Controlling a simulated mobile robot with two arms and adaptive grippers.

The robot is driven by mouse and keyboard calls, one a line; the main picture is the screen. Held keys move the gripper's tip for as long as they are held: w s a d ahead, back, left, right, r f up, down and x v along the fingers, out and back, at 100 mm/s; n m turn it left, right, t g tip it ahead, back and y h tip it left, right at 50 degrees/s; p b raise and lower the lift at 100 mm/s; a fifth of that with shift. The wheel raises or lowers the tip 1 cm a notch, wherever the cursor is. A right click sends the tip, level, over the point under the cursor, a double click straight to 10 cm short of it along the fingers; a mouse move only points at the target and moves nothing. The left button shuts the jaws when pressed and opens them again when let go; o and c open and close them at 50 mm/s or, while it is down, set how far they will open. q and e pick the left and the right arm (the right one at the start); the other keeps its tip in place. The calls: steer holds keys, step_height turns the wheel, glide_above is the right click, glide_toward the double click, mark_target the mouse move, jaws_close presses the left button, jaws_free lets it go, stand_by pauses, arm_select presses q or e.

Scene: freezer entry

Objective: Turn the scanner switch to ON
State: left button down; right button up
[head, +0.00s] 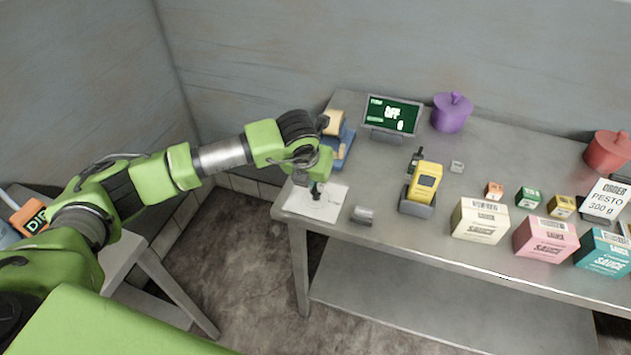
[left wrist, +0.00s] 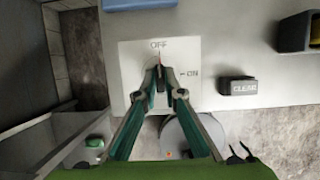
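The scanner switch (left wrist: 159,58) sits on a white plate (left wrist: 130,65) marked OFF at the top and ON at the right. In the head view my left gripper (head: 316,188) reaches down to the white plate (head: 325,205) at the table's left front corner. The display (head: 391,115) reads OFF. My right gripper is not in view.
A CLEAR button block (left wrist: 238,86) is right of the plate. A yellow scanner (head: 424,183) stands in a grey holder farther right. A blue item (head: 342,148) is behind my gripper. Several boxes, including a cream one (head: 480,220), line the table's front edge.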

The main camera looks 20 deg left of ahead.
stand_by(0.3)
arm_select(q)
steer(key=shift+a+f+m+b, duration=0.15)
steer(key=shift+m+b, duration=0.15)
steer(key=shift+b, duration=0.45)
steer(key=m+h+b, duration=0.1)
steer(key=m+b, duration=0.2)
steer(key=b, duration=0.1)
steer(key=m+g+h+b, duration=0.1)
steer(key=m+b, duration=0.3)
steer(key=b, duration=0.1)
steer(key=shift+w+a+h, duration=0.1)
steer(key=shift+w+h, duration=0.1)
steer(key=shift+h, duration=0.2)
steer(key=m+g+h+b, duration=0.1)
steer(key=m+b, duration=0.2)
steer(key=m, duration=0.1)
steer(key=shift+w+m, duration=0.1)
steer(key=shift+m, duration=0.3)
steer(key=m+g+b, duration=0.1)
steer(key=m, duration=0.1)
steer(key=shift+m, duration=0.3)
steer(key=shift+w+r+m+g+h+b, duration=0.1)
steer(key=shift+r+m+g+h+b, duration=0.2)
steer(key=shift+m, duration=0.4)
steer(key=shift+f+m+g+b, duration=0.1)
steer(key=shift+m+g, duration=0.3)
steer(key=shift+m, duration=0.3)
